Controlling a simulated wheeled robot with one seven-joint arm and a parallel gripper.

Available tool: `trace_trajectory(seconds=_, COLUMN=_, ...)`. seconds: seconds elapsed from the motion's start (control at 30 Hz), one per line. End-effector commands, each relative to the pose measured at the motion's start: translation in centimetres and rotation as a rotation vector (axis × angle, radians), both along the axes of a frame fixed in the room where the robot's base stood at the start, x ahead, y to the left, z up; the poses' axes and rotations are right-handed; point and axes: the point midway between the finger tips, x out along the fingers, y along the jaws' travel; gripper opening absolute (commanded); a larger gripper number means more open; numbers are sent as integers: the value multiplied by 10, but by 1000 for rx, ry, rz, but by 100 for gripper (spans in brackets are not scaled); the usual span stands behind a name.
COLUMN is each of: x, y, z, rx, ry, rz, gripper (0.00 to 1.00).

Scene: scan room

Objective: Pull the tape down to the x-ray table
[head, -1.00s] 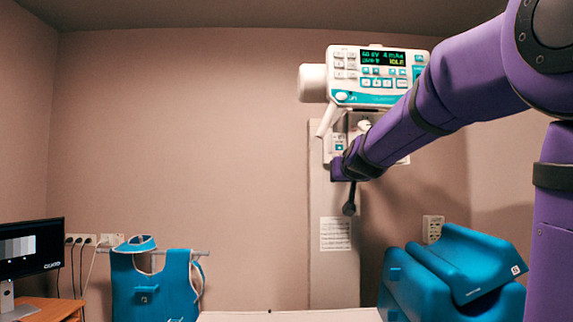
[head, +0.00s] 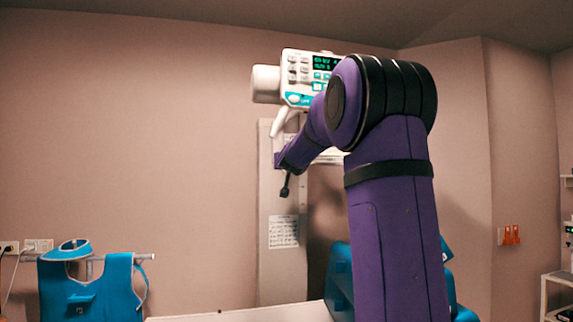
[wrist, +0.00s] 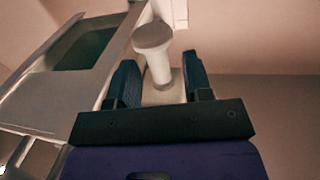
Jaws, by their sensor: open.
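The x-ray head (head: 292,73), a white unit with a green display and teal trim, hangs high on the wall column (head: 283,215). The pale x-ray table (head: 240,313) shows at the bottom edge. In the wrist view my gripper (wrist: 160,70) is open, its two dark fingers either side of a pale round-headed knob (wrist: 153,38). The knob stands between them, with gaps visible at both sides. I cannot tell whether it is the tape's pull. No tape strip is visible.
A blue apron (head: 90,285) hangs on a rail at lower left. Blue padded blocks (head: 340,280) are partly hidden behind my arm, by the table. A cart (head: 556,295) stands at far right. Bare wall lies left of the column.

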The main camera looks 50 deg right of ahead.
Motion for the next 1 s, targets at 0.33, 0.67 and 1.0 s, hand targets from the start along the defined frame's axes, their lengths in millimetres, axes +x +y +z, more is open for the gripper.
trace_trajectory(seconds=0.33, x=15, y=-13, z=0, rx=0, ry=0, rz=0, gripper=46)
trace_trajectory(seconds=0.67, x=15, y=-13, z=0, rx=-1, ry=-1, rz=0, gripper=20)
trace_trajectory(seconds=1.0, x=16, y=-13, z=-4, rx=1, ry=1, rz=0, gripper=0)
